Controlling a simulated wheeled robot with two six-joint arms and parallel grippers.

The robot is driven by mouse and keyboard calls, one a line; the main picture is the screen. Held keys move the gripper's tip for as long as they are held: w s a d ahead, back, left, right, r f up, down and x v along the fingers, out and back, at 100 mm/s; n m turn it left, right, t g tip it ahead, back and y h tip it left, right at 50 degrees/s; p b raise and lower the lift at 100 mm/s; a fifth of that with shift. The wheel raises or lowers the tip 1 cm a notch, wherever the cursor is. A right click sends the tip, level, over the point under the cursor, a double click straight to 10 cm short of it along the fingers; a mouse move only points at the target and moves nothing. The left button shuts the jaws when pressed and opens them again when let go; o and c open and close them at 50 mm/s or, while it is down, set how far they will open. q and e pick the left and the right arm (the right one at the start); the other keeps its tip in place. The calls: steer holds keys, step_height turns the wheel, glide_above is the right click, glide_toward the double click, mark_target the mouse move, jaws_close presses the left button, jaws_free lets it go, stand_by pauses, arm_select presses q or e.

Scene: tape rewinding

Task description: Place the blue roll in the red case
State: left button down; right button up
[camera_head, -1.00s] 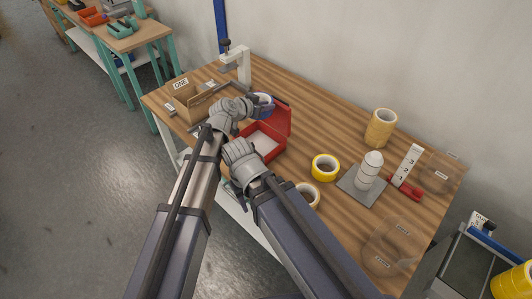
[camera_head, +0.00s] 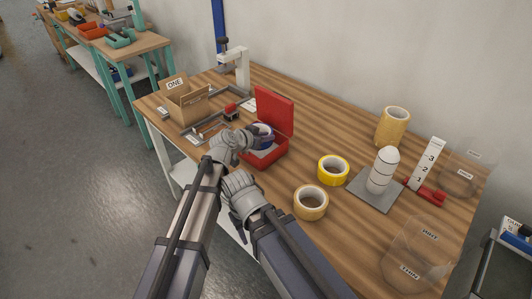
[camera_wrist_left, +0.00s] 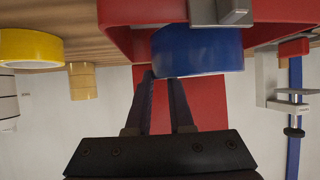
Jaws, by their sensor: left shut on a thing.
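The blue roll (camera_head: 263,129) is held in my left gripper (camera_head: 260,138), over the left part of the open red case (camera_head: 276,156). In the left wrist view the blue roll (camera_wrist_left: 198,50) lies at the tips of the shut left fingers (camera_wrist_left: 163,76), against the red case rim (camera_wrist_left: 122,37). The case lid (camera_head: 275,108) stands raised at the back. I cannot tell whether the roll touches the case floor. My right gripper (camera_head: 238,222) is in front of the case, its fingers mostly hidden by its wrist, so its opening is unclear.
A yellow roll (camera_head: 333,170) and a tan roll (camera_head: 310,202) lie right of the case. A white rocket-like model (camera_head: 382,170) stands on a grey plate, with stacked tape (camera_head: 392,126) behind. A cardboard box (camera_head: 184,101) and a clamp (camera_head: 236,62) are at the left.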

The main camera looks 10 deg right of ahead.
mark_target(264, 145)
arm_select(q)
steer(key=shift+f+b, duration=2.05)
steer(key=shift+f, duration=0.1)
steer(key=c, duration=1.1)
jaws_free()
steer(key=shift+s+a+r+p, duration=0.2)
steer(key=shift+s+r+p, duration=0.1)
steer(key=shift+r, duration=0.1)
steer(key=shift+p+v, duration=2.6)
steer(key=shift+v, duration=3.05)
steer(key=shift+f, duration=0.15)
